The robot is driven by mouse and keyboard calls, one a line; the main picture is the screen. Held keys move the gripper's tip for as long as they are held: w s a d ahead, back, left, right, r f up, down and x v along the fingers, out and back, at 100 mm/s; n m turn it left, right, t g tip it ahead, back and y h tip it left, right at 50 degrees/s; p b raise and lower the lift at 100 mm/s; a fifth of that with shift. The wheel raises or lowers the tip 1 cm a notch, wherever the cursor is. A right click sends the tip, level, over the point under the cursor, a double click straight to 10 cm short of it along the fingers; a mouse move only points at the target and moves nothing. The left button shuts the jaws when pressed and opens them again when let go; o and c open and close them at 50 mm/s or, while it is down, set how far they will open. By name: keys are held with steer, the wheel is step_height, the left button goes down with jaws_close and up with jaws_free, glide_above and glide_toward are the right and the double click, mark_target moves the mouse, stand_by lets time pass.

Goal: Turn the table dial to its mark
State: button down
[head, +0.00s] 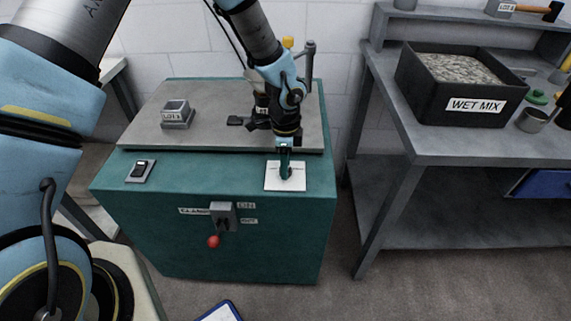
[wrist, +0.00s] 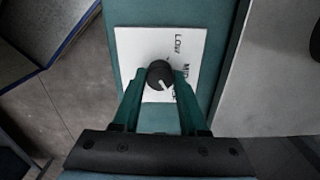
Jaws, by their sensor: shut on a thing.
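The table dial is a round black knob (wrist: 160,75) with a white pointer line, on a white plate (wrist: 132,45) with printed words. In the wrist view "LOW" and part of "MID" can be read; the rest is hidden by my finger. The pointer slants down and to the right in that view. My gripper (wrist: 160,84) is shut on the knob, one finger on each side. In the head view my gripper (head: 285,172) reaches down to the white plate (head: 272,185) on the green cabinet's front ledge, hiding most of the knob.
The green cabinet (head: 170,230) has a lever with a red knob (head: 213,241) and a black switch (head: 140,170). A small grey block fixture (head: 177,115) sits on its top plate. A grey bench (head: 440,150) with a WET MIX bin (head: 475,106) stands at right.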

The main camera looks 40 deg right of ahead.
stand_by(0.3)
steer(key=shift+c, duration=2.2)
jaws_free()
steer(key=shift+r, duration=0.1)
step_height(320, 180, up, 11)
steer(key=b, duration=0.1)
steer(key=shift+f, duration=0.2)
